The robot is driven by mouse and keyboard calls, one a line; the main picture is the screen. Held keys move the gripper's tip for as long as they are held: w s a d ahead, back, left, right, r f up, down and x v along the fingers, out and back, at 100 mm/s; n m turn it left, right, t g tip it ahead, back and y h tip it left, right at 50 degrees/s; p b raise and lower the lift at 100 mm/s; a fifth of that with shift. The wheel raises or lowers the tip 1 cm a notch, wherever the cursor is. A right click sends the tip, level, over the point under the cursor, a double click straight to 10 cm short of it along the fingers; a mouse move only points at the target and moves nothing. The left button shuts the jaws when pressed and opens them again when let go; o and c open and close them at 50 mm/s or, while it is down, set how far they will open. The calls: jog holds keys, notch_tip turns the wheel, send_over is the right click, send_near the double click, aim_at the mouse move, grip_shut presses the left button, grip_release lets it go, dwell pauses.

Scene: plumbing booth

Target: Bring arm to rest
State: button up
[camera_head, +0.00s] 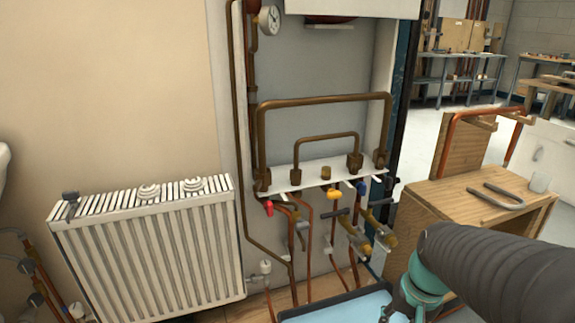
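My arm, with a dark ribbed sleeve and a teal joint, enters from the lower right. What looks like my gripper (405,304) is at the bottom edge, over or beside a blue tray-like surface (335,307). Its lower part is cut off by the frame, so its fingers and anything in them cannot be made out.
A white radiator (150,250) stands at left. Copper pipes (325,100) and valves with coloured handles (335,195) fill the booth wall ahead. Open floor lies behind.

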jog(key=s+a+r+n+t+p, duration=0.1)
jog(key=s+a+r+n+t, duration=0.1)
jog(key=r, duration=0.4)
jog(key=s+a+r+n+t+h+p, duration=0.1)
jog(key=s+a+r+n+t+p, duration=0.1)
jog(key=r, duration=0.5)
jog(key=shift+s+a+p, duration=0.3)
jog(key=shift+s+a, duration=0.25)
jog(key=shift+s, duration=0.05)
